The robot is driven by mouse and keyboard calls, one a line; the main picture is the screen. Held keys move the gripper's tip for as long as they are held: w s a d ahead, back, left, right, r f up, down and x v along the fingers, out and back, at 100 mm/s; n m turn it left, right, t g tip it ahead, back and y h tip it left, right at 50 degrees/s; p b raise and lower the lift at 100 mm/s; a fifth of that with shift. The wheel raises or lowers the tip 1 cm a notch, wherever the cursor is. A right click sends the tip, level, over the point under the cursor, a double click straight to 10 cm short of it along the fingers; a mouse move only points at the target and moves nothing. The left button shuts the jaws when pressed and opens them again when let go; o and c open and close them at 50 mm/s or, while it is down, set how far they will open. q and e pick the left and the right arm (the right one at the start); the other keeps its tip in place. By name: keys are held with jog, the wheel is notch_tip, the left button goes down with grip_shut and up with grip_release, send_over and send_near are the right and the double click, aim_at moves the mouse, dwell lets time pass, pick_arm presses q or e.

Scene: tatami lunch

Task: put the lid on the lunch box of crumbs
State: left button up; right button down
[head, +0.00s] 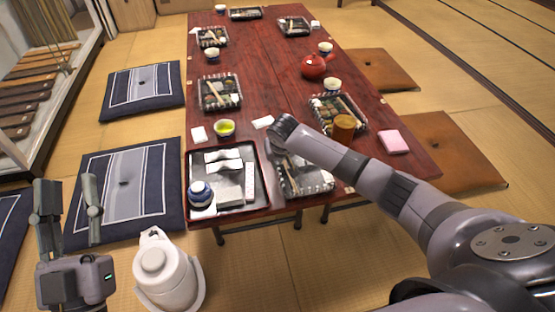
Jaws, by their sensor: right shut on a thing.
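The nearest patterned lunch box (318,187) is open at the near end of the red table, and my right forearm partly covers it. Its contents are hard to make out; I cannot tell whether they are crumbs. My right gripper (277,150) is at this box's left side, its fingers mostly hidden by its own wrist. It is shut on a thin grey-brown slab (276,186), seen nearly edge-on, which looks like the lid. I cannot tell whether the slab touches the box. My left gripper (68,208) is open and empty, off the table above the floor at the left.
Left of the box is a black tray (262,190) with white pieces and a blue-white pot (200,192). A white kettle (165,270) is beside my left gripper.

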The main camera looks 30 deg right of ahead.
pick_arm(q)
jog(key=shift+w+f+g, duration=0.25)
jog(key=shift+f+g, duration=0.15)
jog(key=shift+f, duration=0.05)
dwell(0.3)
jog(key=shift+w+f, duration=0.1)
jog(key=shift+f, duration=0.05)
pick_arm(e)
jog(key=shift+f, duration=0.45)
pick_arm(q)
jog(key=shift+w+f+g, duration=0.15)
jog(key=shift+f+g, duration=0.1)
jog(key=shift+g, duration=0.05)
pick_arm(e)
jog(key=shift+f, duration=0.25)
dwell(0.5)
pick_arm(q)
jog(key=shift+w+f+p, duration=0.15)
jog(key=shift+f+p, duration=0.15)
jog(key=shift+w+f+g+y, duration=0.2)
jog(key=shift+f+g+y, duration=0.3)
jog(key=shift+f, duration=0.2)
pick_arm(e)
jog(key=shift+f, duration=0.2)
pick_arm(q)
jog(key=shift+f, duration=0.15)
jog(key=shift+w, duration=0.1)
dwell(0.3)
